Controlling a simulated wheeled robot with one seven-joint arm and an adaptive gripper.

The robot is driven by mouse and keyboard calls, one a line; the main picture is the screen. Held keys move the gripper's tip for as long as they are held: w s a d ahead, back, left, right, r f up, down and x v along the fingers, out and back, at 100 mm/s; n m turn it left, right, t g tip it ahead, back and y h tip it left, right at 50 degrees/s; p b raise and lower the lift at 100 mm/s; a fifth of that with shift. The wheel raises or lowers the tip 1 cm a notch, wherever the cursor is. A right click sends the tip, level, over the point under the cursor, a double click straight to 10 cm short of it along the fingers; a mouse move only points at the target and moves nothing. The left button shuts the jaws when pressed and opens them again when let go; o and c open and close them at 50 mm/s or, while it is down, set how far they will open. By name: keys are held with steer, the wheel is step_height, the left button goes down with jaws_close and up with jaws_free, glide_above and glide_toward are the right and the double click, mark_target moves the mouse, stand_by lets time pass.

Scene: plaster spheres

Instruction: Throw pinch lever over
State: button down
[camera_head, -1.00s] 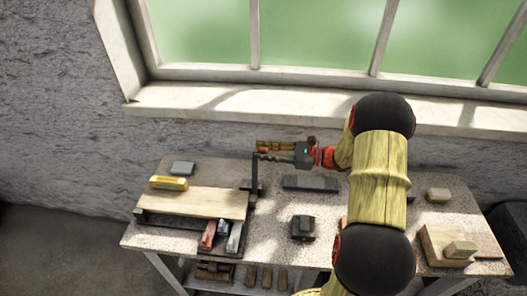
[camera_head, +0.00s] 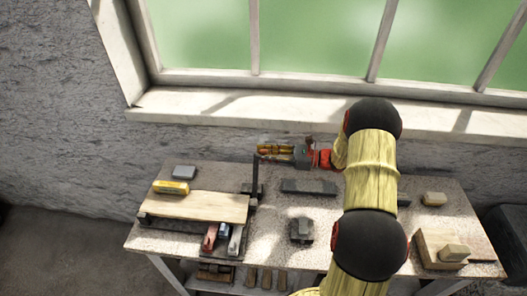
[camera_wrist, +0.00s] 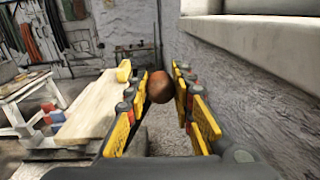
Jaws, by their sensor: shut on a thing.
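The pinch lever (camera_head: 254,182) is a thin dark upright bar at the right end of the wooden board on the bench. Its reddish-brown ball knob (camera_wrist: 160,87) shows in the wrist view between the yellow-padded fingers. My gripper (camera_head: 262,152) reaches in from the right at the top of the lever. In the wrist view my gripper (camera_wrist: 162,90) is shut on the knob. The lever's shaft below the knob is mostly hidden in the wrist view.
The pale board (camera_head: 205,206) lies left of the lever with a yellow block (camera_head: 171,187) on it. A dark flat bar (camera_head: 309,187) and a dark block (camera_head: 302,230) lie to the right. The window sill (camera_head: 270,108) and rough wall are close behind the bench.

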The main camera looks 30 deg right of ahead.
steer(key=w+d+f+m+p, duration=0.3)
steer(key=w+f+m, duration=0.2)
steer(key=f+m, duration=0.1)
steer(key=shift+w+d+f, duration=0.25)
steer(key=shift+d+f, duration=0.1)
steer(key=shift+d, duration=0.05)
steer(key=shift+f, duration=0.1)
steer(key=c, duration=1.8)
jaws_free()
steer(key=shift+w, duration=0.1)
steer(key=o, duration=0.3)
steer(key=shift+d, duration=0.1)
steer(key=v, duration=1.2)
steer(key=shift+w, duration=0.1)
